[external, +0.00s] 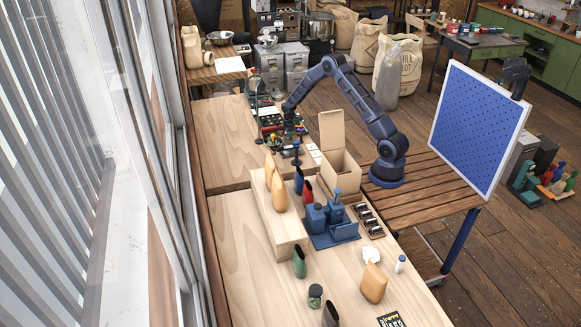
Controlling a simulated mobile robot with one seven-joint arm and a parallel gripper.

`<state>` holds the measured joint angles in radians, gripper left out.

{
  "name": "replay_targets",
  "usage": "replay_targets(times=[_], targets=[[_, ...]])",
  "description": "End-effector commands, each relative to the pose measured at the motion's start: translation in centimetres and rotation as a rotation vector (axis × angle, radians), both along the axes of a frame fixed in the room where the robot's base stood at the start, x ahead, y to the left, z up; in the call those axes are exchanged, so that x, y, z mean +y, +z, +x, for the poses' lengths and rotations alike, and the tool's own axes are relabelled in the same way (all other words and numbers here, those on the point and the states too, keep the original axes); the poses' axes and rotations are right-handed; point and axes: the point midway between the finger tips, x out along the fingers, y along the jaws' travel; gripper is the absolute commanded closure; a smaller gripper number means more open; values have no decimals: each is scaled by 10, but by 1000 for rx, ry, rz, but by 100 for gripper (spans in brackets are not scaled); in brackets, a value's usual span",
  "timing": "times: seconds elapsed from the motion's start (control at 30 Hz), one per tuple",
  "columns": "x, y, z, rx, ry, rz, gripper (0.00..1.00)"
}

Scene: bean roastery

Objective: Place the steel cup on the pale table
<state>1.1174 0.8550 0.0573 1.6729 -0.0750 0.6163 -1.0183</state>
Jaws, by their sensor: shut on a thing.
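My gripper (291,127) points down over the cluttered far part of the pale wooden table, among small dark and coloured items. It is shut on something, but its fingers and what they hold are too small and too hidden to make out. I cannot pick out a steel cup for certain in this view. The pale table (222,140) runs along the window in a far and a near section. Its far section is bare on the left side.
An open cardboard box (340,170) stands right of my gripper. A blue stand (332,225) and several bottles occupy the near section. A blue pegboard (478,125) rises at the right.

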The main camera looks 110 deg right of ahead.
Motion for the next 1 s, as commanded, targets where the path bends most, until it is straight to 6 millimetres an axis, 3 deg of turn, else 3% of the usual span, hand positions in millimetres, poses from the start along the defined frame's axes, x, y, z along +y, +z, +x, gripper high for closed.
replay_targets(times=[0.4,0.43,0.47,0.8,1.0], targets=[[0,-5,0,0,0,-1,77],[0,-5,0,0,0,-1,46],[0,-5,0,0,0,-1,43],[0,-2,0,0,0,-1,43],[-1,22,0,-1,0,-3,43]])
